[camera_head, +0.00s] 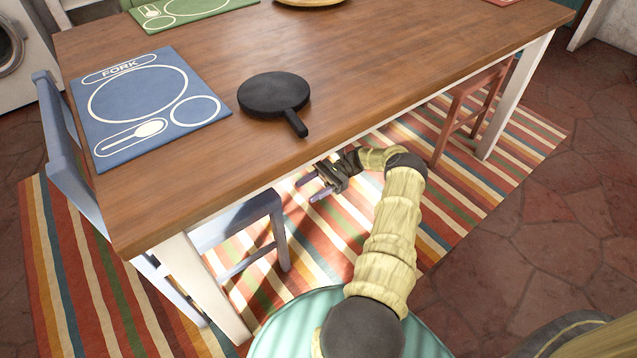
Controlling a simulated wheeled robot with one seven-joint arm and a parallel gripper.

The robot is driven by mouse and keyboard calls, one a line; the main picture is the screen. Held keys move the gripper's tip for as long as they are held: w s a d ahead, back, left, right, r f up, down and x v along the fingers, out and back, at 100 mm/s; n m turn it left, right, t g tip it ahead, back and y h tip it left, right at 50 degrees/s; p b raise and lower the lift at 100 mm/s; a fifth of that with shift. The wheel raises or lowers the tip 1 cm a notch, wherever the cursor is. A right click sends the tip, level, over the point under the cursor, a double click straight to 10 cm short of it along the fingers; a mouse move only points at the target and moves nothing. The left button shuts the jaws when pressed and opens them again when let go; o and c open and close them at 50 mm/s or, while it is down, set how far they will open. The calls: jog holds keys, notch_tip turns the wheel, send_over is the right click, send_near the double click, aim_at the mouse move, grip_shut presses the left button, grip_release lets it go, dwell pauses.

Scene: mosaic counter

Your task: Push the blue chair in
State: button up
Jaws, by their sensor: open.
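The blue chair (62,135) stands at the left end of the wooden table (330,75). Its backrest rises just outside the table's left edge. Part of its seat (240,220) and a leg show under the table near the front left corner; the tabletop hides the rest. My gripper (315,188) is open and empty, low beside the table's front edge, with its fingers pointing left toward the chair's seat. It appears apart from the chair, to the right of the seat.
A red chair (472,112) stands at the table's right part. A white table leg (205,285) stands at the near left corner. A black pan (273,93) and a blue placemat (148,105) lie on the table. A striped rug (75,285) covers the floor beneath.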

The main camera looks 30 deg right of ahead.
jog(key=d, duration=0.2)
jog(key=shift+w+d, duration=0.1)
jog(key=shift+d, duration=0.25)
dwell(0.4)
